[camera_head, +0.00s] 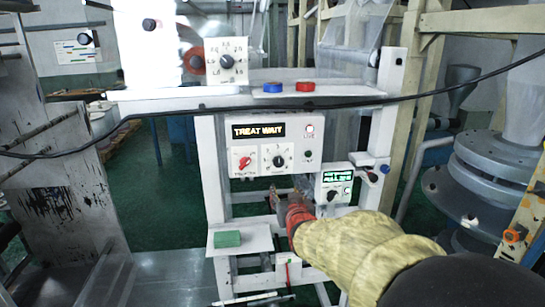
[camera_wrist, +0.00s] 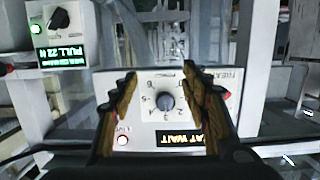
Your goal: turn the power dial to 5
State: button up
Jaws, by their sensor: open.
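The power dial (camera_head: 279,160) is a small dark knob on a white numbered plate, on the control panel below the lit "TREAT WAIT" display (camera_head: 258,130). The wrist view is upside down and shows the same dial (camera_wrist: 165,101) as a round grey knob between the fingers, with the display (camera_wrist: 181,138) below it. I cannot read its pointer setting surely. My gripper (camera_wrist: 160,72) is open, its two jagged brown fingers on either side of the dial; contact cannot be told. In the head view my gripper (camera_head: 286,192) is low in front of the panel.
A red switch (camera_head: 245,162) sits left of the dial. A smaller box with a green "PULL" display (camera_head: 336,177) and black knob is at the lower right. Blue (camera_head: 272,87) and red (camera_head: 305,86) buttons are on the shelf above. A black cable (camera_head: 200,108) crosses above the panel.

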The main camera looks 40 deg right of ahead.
jog(key=t+h, duration=0.1)
jog(key=t, duration=0.1)
send_near(279, 164)
jog(key=w, duration=0.1)
jog(key=shift+p+x, duration=1)
jog(key=shift+x, duration=3.25)
jog(key=shift+s+d+r, duration=0.1)
jog(key=shift+s+d, duration=0.05)
jog(key=shift+d, duration=0.05)
jog(key=shift+c, duration=0.4)
jog(key=c, duration=1.1)
jog(key=shift+b, duration=0.4)
